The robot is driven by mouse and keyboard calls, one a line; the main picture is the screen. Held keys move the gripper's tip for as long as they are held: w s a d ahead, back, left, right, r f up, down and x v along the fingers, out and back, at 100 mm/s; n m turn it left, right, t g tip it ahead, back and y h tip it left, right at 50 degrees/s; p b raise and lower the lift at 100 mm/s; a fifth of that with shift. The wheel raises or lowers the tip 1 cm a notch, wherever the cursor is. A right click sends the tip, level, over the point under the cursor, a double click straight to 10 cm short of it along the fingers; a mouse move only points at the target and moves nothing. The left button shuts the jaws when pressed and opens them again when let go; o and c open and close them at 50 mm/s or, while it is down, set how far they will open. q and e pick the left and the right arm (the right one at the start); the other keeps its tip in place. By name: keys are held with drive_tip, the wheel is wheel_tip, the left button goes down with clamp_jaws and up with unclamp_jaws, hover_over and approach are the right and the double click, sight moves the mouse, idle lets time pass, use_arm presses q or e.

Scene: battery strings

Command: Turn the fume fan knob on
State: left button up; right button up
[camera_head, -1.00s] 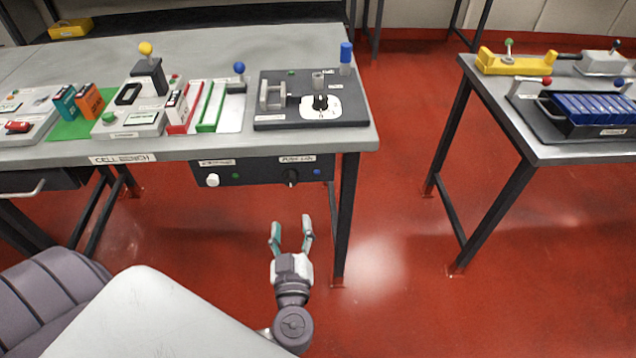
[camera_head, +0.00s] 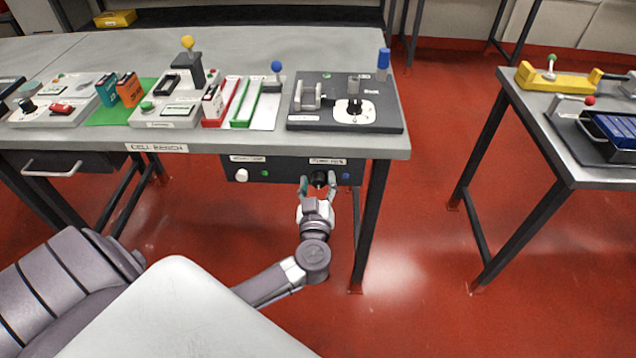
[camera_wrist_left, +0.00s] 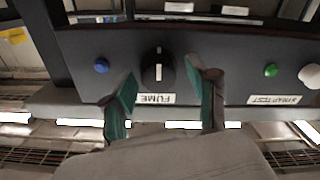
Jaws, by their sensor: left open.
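The fume fan knob (camera_head: 319,179) is a black round knob on the dark panel under the bench's front edge. In the left wrist view the knob (camera_wrist_left: 158,70) has a white pointer line that stands vertical in the picture, beside an upside-down label reading FUME. My left gripper (camera_head: 318,184) is open, with its fingers on either side of the knob in the head view. In the left wrist view its green-padded fingertips (camera_wrist_left: 160,88) straddle the knob, and no contact can be made out. My right gripper is not in view.
The dark panel (camera_head: 285,170) also carries a blue button (camera_head: 346,176), a green light (camera_head: 265,174) and a white knob (camera_head: 241,175). The cell bench (camera_head: 230,144) holds several devices above. A second table (camera_head: 560,165) stands right, with red floor between.

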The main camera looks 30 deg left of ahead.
use_arm(q)
drive_tip(key=c, duration=0.9)
clamp_jaws()
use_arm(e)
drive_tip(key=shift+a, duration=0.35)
